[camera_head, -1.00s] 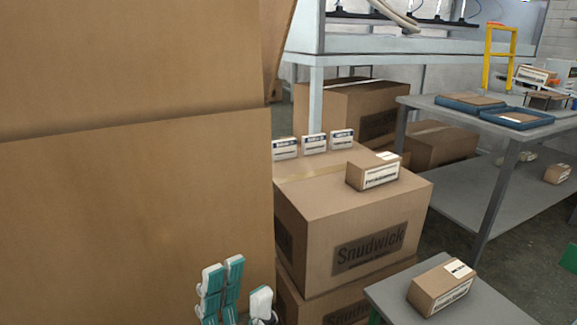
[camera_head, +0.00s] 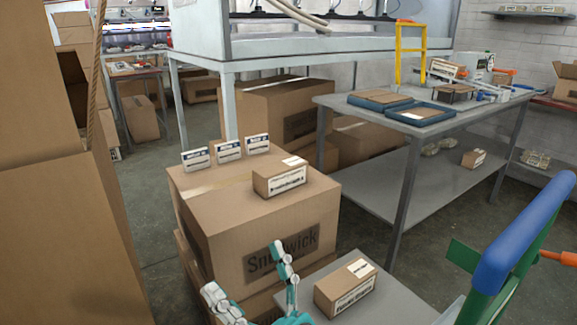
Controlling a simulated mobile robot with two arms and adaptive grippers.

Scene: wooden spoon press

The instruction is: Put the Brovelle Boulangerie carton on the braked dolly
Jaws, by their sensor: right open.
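A small brown carton with a white label (camera_head: 281,180) lies on top of a large Snudwick box (camera_head: 235,225). A second small labelled carton (camera_head: 346,291) lies on a grey flat surface (camera_head: 395,307) at the lower middle. The labels are too small to read, so I cannot tell which is the Brovelle Boulangerie carton. No dolly can be told for sure; a blue handle on a green frame (camera_head: 520,235) stands at the right. My right gripper (camera_head: 258,282), teal and white, is open and empty, in front of the Snudwick box. My left gripper is out of view.
Large brown boxes (camera_head: 50,230) fill the left side. Three small white-faced packs (camera_head: 228,151) stand on the Snudwick box. A grey table (camera_head: 460,108) holds blue trays (camera_head: 421,115) and a yellow frame. Bare floor shows left of the Snudwick box.

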